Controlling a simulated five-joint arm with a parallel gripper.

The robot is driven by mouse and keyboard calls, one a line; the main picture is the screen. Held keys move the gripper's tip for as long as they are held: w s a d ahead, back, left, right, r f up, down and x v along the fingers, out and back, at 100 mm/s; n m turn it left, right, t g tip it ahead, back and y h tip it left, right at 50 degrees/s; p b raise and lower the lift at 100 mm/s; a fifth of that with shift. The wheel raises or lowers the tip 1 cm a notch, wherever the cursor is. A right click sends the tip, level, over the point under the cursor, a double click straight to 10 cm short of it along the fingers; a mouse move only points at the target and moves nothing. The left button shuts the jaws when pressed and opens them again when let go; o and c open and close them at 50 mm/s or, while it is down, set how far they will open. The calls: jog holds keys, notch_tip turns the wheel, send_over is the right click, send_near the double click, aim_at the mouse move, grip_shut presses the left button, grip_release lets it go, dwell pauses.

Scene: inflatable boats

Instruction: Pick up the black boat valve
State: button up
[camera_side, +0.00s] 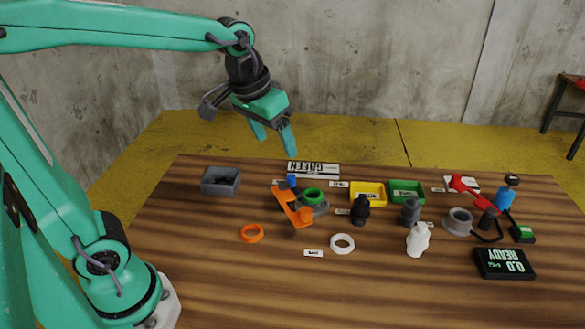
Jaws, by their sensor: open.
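The black boat valve (360,209) stands upright on the wooden table, in front of a yellow tray. A dark grey valve (410,210) and a white valve (418,239) stand to its right. My gripper (273,146) is open and empty, pointing down in the air above the back left part of the table. It is up and to the left of the black valve in the picture, well apart from it.
A grey bin (221,181) with dark contents sits at the left. An orange tool (292,205) by a green-ringed base stands between gripper and black valve. Yellow (382,194) and green (421,192) trays sit behind. An orange ring (252,233) and white ring (342,243) lie in front.

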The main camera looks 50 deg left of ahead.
jog(key=w+d+f+n+g, duration=0.1)
jog(key=w+d+f, duration=0.15)
jog(key=w, duration=0.45)
jog(key=w+d+f+g, duration=0.1)
jog(key=w+f, duration=0.2)
jog(key=w, duration=0.3)
jog(key=g, duration=0.2)
send_over(363, 196)
jog(key=shift+n, duration=0.4)
notch_tip(363, 196, down, 10)
jog(key=shift+f, duration=0.15)
jog(key=shift+w+d+f, duration=0.1)
jog(key=shift+w+f, duration=0.1)
jog(key=shift+f, duration=0.1)
jog(key=shift+f, duration=0.1)
jog(key=shift+f, duration=1.2)
jog(key=shift+f, duration=0.15)
jog(key=shift+s+f, duration=0.15)
jog(key=shift+f, duration=2.3)
jog(key=shift+c, duration=0.4)
jog(key=c, duration=1)
